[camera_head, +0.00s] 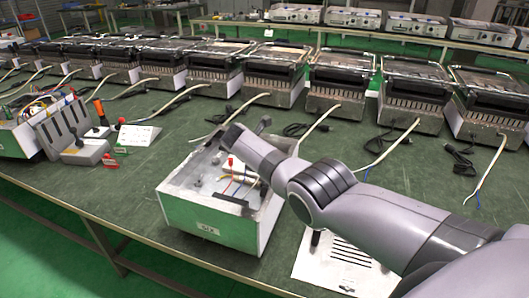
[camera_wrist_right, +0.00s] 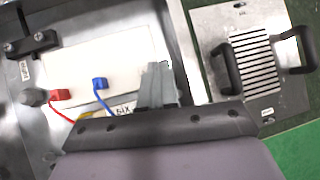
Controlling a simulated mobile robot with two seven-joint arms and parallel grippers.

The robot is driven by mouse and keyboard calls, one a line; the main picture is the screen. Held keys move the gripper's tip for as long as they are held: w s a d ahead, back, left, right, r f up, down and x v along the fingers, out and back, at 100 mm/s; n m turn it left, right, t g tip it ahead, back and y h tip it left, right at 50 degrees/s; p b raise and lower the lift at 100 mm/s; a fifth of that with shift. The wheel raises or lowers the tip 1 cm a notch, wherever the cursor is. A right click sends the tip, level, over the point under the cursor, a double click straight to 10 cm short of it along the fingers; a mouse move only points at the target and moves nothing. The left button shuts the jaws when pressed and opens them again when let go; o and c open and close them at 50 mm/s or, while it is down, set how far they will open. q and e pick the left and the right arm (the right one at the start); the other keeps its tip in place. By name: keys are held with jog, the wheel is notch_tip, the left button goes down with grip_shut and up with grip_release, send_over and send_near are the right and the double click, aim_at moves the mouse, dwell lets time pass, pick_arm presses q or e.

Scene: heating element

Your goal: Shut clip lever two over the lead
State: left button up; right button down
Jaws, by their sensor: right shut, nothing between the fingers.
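An open white box (camera_head: 213,224) with a SIX label stands on the green bench in the head view. In the right wrist view its inside shows a red clip lever (camera_wrist_right: 59,95) with a yellow wire near it, and a blue clip lever (camera_wrist_right: 100,83) with a blue lead (camera_wrist_right: 101,102). I cannot tell which lever is number two, or how far either is shut. My right gripper (camera_wrist_right: 157,84) is shut and empty, to the right of the blue lever. In the head view my right arm hides part of the box. My left gripper is not in view.
A slotted metal panel (camera_wrist_right: 205,35) with black handles lies right of the box. Grey units with cables (camera_head: 336,82) line the back of the bench. A grey stand (camera_head: 84,152) with coloured-handled tools is at the left. Bare bench (camera_head: 150,195) lies left of the box.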

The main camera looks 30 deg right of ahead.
jog(key=a+r+p, duration=0.3)
jog(key=r+p, duration=0.2)
jog(key=r, duration=0.8)
jog(key=shift+w+a+r, duration=0.15)
jog(key=shift+w+r, duration=0.2)
jog(key=shift+f, duration=0.1)
